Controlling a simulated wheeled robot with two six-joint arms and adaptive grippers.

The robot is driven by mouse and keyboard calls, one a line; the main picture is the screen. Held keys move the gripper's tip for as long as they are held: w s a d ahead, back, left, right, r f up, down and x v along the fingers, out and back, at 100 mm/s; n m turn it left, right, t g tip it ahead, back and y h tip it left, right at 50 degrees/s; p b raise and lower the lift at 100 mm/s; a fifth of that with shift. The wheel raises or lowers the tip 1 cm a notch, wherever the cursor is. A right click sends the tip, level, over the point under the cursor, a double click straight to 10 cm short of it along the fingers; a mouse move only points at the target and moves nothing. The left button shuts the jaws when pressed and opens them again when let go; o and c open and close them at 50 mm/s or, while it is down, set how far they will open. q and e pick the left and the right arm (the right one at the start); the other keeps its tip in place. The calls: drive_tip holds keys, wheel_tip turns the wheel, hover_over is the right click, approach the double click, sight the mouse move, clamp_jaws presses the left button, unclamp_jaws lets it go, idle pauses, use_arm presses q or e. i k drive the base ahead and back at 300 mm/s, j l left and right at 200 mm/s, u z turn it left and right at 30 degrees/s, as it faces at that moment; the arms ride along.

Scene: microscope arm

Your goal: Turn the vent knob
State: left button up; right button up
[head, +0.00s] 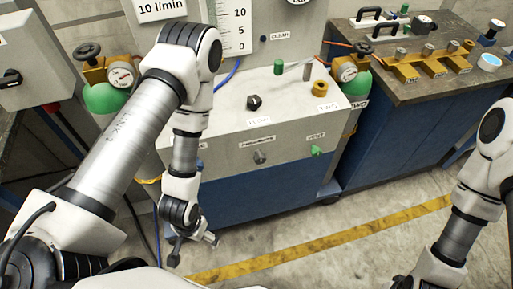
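The vent knob (317,151) is a small green knob on the sloped front of the grey panel, just below a label (316,136) that reads VENT. My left gripper (193,250) hangs low in front of the blue cabinet, well to the left of the vent knob and below it. Its fingers are spread apart with nothing between them. My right arm comes in at the right edge and runs down to the bottom edge; its gripper lies out of the picture.
A grey knob (259,157) sits left of the vent knob, and a black knob (254,102) is on the panel top. Green gas cylinders (104,98) with gauges flank the cabinet. A dark workbench (440,85) stands at the right. The floor in front is clear.

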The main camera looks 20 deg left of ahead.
sight(316, 152)
drive_tip(key=i+l+u, duration=0.15)
drive_tip(key=l+u, duration=1)
drive_tip(key=l, duration=0.15)
drive_tip(key=k+l+u, duration=0.1)
drive_tip(key=l, duration=1.55)
